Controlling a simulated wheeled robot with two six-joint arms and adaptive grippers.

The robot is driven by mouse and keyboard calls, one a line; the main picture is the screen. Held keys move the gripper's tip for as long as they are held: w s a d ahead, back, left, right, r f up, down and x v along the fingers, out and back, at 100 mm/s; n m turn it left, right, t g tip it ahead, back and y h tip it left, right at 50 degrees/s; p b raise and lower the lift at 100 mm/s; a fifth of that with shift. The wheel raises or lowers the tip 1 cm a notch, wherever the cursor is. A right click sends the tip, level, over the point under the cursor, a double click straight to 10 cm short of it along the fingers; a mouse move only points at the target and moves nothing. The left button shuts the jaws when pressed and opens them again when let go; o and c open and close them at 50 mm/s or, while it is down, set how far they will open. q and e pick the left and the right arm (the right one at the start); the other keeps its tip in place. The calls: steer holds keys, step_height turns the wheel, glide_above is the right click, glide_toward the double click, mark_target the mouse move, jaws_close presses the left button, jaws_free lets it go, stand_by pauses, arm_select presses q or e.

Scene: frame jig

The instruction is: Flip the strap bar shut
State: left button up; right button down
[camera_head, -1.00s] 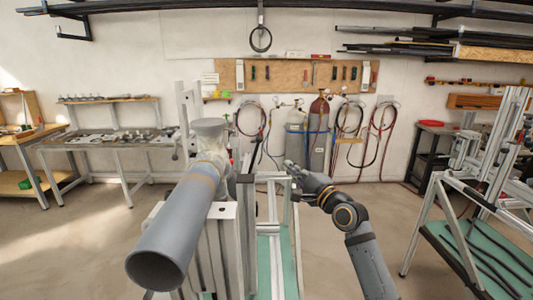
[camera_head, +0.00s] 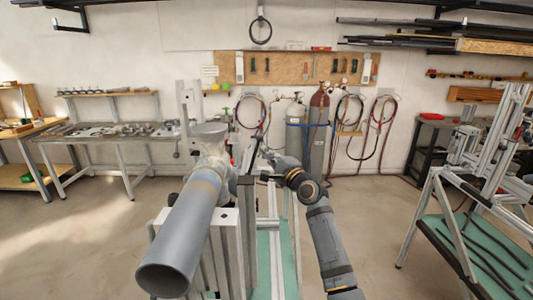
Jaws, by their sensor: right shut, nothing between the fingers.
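A large grey pipe (camera_head: 185,235) with a round collar lies in the metal frame jig (camera_head: 248,235) in front of me. A thin dark bar (camera_head: 253,152), which looks like the strap bar, stands up steeply just right of the pipe's far end, leaning a little. My right gripper (camera_head: 268,157) is shut and empty. It is at the far side of the jig, close to the right of the thin bar; I cannot tell whether they touch. The bar's lower end and hinge are hidden or too small to make out. My left gripper is not in view.
A metal rack (camera_head: 440,215) with green shelves stands at the right. A workbench (camera_head: 105,138) stands at the left. Gas cylinders (camera_head: 318,135) with hoses stand at the back wall.

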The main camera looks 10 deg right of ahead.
steer(key=a+n+p, duration=0.1)
steer(key=p, duration=0.1)
steer(key=a+r+n+g+p, duration=0.1)
steer(key=a+p, duration=0.1)
steer(key=a+n+p, duration=0.1)
steer(key=p, duration=0.1)
steer(key=shift+w+a+r+g, duration=0.25)
steer(key=shift+w+r+g, duration=0.05)
steer(key=shift+w+r, duration=0.1)
steer(key=shift+d, duration=0.1)
